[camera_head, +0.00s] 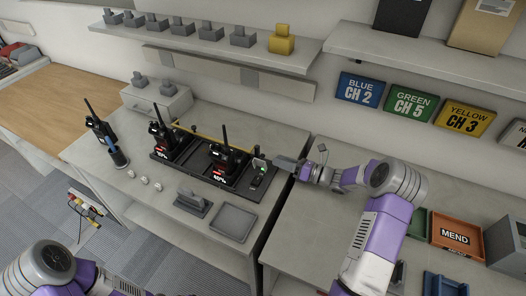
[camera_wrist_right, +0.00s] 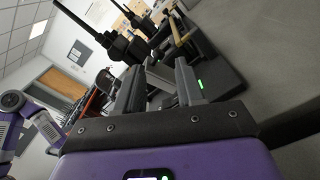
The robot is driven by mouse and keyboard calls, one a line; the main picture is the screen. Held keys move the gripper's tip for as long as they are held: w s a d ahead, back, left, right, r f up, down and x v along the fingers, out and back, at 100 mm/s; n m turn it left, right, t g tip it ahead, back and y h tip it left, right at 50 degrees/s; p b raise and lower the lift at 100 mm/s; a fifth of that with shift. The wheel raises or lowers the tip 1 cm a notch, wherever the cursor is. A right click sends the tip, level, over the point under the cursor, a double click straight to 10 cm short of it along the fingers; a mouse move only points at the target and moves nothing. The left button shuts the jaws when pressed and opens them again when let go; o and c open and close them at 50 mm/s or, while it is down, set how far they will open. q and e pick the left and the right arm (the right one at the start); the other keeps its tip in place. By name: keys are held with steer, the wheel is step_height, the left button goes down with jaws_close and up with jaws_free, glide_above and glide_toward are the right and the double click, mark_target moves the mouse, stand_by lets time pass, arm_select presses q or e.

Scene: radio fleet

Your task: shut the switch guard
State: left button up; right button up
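The dark charger base (camera_head: 196,172) stands on the grey bench with two radios in it. At its right end is a small switch unit (camera_head: 259,170) with a green light; in the right wrist view the green light (camera_wrist_right: 199,84) shows beside the right-hand finger. The guard is too small to make out, so I cannot tell whether it is up or down. My right gripper (camera_head: 284,164) is just right of the switch unit, with its fingers pointing left at it. In the right wrist view the two fingers (camera_wrist_right: 158,86) are apart with nothing clearly between them. My left gripper is out of view.
A radio (camera_head: 220,158) stands close left of the switch, another (camera_head: 160,141) further left. A yellow bar (camera_head: 212,137) runs along the back of the base. A grey tray (camera_head: 233,222) and a grey stand (camera_head: 192,203) are in front. A shelf (camera_head: 205,48) hangs above.

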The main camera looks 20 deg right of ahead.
mark_target(263, 155)
steer(key=w+a+m, duration=0.1)
steer(key=w+m, duration=0.1)
steer(key=w+a+m, duration=0.1)
steer(key=a+m, duration=0.1)
steer(key=m, duration=0.1)
steer(key=w+a+m, duration=0.2)
steer(key=m, duration=0.1)
steer(key=shift+w, duration=0.35)
jaws_close()
stand_by(0.4)
